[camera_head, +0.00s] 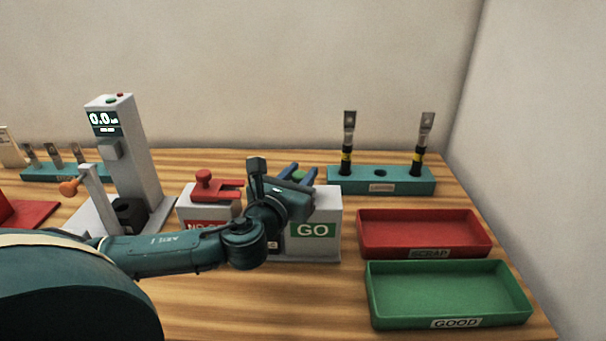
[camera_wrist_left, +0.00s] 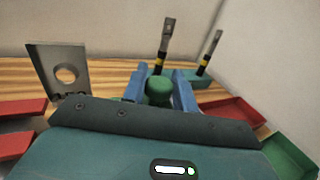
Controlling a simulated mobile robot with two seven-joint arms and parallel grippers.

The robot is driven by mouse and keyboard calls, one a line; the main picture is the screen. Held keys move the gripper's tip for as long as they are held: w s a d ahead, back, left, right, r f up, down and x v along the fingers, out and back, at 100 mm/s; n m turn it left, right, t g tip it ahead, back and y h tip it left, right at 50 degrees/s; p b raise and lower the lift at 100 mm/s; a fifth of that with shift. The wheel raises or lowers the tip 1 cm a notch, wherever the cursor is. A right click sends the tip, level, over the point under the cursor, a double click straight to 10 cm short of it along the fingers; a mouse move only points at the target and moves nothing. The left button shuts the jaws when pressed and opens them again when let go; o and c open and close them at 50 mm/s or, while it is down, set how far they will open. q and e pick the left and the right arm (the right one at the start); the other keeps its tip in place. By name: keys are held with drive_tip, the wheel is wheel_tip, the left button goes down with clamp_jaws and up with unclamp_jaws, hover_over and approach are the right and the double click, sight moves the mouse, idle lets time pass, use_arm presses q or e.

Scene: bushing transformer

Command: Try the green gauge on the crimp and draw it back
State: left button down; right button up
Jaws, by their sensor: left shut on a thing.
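The green gauge shows as a round green knob at the GO block, in the head view (camera_head: 299,175) and in the wrist view (camera_wrist_left: 158,92). My left gripper (camera_head: 298,172) is shut on it, with a blue finger on each side. The rest of the gauge is hidden, and I cannot tell whether it touches the block. Two crimped lugs on black, yellow-banded cable ends, the left one (camera_head: 348,145) and the right one (camera_head: 423,145), stand upright in the teal rack (camera_head: 400,187) beyond my gripper. My right gripper is not in view.
The white GO block (camera_head: 330,218) stands beneath my left gripper. A red gauge (camera_head: 204,182) sits on the block to its left. The red SCRAP tray (camera_head: 480,238) and green GOOD tray (camera_head: 520,300) look empty. A grey tester (camera_head: 148,150) stands further left.

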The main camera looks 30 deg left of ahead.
use_arm(q)
drive_tip(key=shift+s+a, duration=0.3)
drive_tip(key=shift+a, duration=0.2)
drive_tip(key=shift+s+a, duration=0.3)
drive_tip(key=shift+a, duration=0.2)
drive_tip(key=c, duration=1.1)
unclamp_jaws()
